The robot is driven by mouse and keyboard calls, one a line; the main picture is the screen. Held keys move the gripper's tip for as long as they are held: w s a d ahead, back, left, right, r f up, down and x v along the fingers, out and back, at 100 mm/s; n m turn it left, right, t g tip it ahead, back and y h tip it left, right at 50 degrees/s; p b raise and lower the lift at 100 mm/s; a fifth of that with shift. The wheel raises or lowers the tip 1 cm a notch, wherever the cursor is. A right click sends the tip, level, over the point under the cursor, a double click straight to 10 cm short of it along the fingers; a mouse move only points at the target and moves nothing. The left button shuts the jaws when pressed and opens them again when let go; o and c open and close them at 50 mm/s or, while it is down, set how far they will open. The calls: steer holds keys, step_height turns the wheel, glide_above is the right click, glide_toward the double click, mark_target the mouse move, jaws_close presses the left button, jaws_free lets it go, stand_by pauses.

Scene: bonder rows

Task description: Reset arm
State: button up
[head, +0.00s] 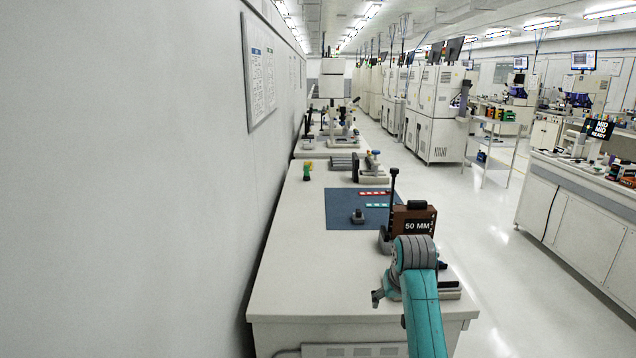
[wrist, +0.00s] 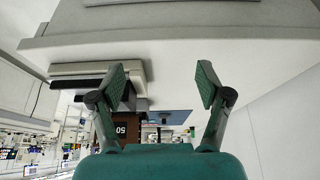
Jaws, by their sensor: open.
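My arm (head: 423,306), teal with a grey ribbed joint, reaches over the near right end of the long white bench. My gripper shows in the wrist view (wrist: 160,82) with its two fingers spread wide and nothing between them. In the head view only a dark bit of the gripper (head: 377,297) shows left of the arm; the rest is hidden behind the arm. A brown block marked 50 MM (head: 414,221) stands just beyond the arm on the bench. It also shows behind the left finger in the wrist view (wrist: 122,127).
The white bench (head: 297,262) has clear room at left and front. A blue mat (head: 340,203) carries a small grey part (head: 358,216) and red and green strips. A dark post (head: 393,205) rises beside the block. A wall (head: 150,180) runs along the left; an aisle lies right.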

steer(key=s+f+t, duration=0.2)
steer(key=s+f, duration=0.7)
steer(key=f, duration=0.4)
steer(key=s+f+t, duration=0.2)
steer(key=s+f, duration=0.8)
steer(key=f, duration=0.2)
steer(key=s+r+t, duration=0.1)
steer(key=s+t, duration=0.2)
steer(key=s, duration=2.6)
steer(key=s+r+t, duration=0.3)
steer(key=s+r, duration=1.1)
steer(key=r, duration=0.1)
steer(key=shift+s+r, duration=0.25)
steer(key=shift+r, duration=0.05)
steer(key=shift+a, duration=0.1)
